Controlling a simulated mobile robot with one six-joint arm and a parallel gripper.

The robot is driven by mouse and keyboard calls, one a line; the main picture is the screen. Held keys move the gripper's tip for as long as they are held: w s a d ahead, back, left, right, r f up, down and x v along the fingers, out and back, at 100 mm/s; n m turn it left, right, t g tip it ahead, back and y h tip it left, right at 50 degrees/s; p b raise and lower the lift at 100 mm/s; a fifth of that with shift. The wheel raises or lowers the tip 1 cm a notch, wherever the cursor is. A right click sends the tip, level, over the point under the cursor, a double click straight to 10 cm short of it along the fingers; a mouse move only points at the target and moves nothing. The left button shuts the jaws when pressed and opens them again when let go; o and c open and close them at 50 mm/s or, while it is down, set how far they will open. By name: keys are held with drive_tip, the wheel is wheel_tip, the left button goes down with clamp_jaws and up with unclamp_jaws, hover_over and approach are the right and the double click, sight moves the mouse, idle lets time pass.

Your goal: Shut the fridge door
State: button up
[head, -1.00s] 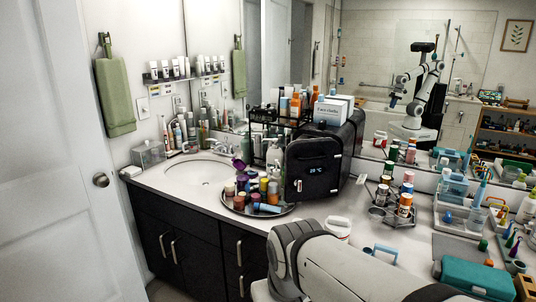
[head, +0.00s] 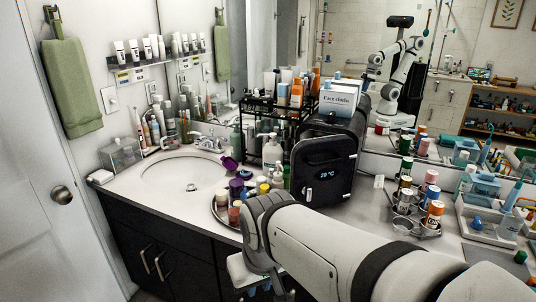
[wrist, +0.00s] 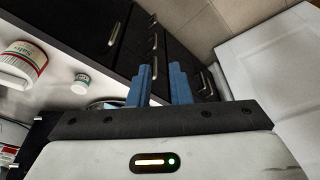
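The fridge (head: 325,165) is a small black box with a rounded top and a lit temperature display on its front. It stands on the counter in the head view, with a pale handle on its door. I cannot tell whether the door is flush or slightly ajar. My arm covers the area in front of its base. My gripper (wrist: 160,72) shows two blue fingers with a gap between them and nothing held. It is low, near the counter's front edge and the dark drawers.
A round tray of bottles (head: 221,213) is left of the fridge, partly hidden by my arm. A metal caddy (head: 425,231) is right. A tub (wrist: 22,62) is on the counter.

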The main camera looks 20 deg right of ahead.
drive_tip(key=w+d+n+t+h+b, duration=0.2)
drive_tip(key=w+d+t+b, duration=0.15)
drive_tip(key=w+d, duration=0.6)
drive_tip(key=n+t+h+b, duration=0.3)
drive_tip(key=n+t+b, duration=0.1)
drive_tip(key=n+t, duration=0.55)
approach(327, 162)
drive_tip(key=w+a+f, duration=0.3)
drive_tip(key=w, duration=0.2)
drive_tip(key=s+d+n+t+y+b, duration=0.1)
drive_tip(key=s+d+n+t+y, duration=0.1)
drive_tip(key=d+n+t+y, duration=0.25)
drive_tip(key=shift+n+h, duration=0.4)
drive_tip(key=shift+h, duration=0.45)
drive_tip(key=x, duration=0.5)
drive_tip(key=d+p+x, duration=0.1)
drive_tip(key=x, duration=0.1)
drive_tip(key=shift+w, duration=0.15)
drive_tip(key=shift+c, duration=0.2)
clamp_jaws()
drive_tip(key=shift+d, duration=0.1)
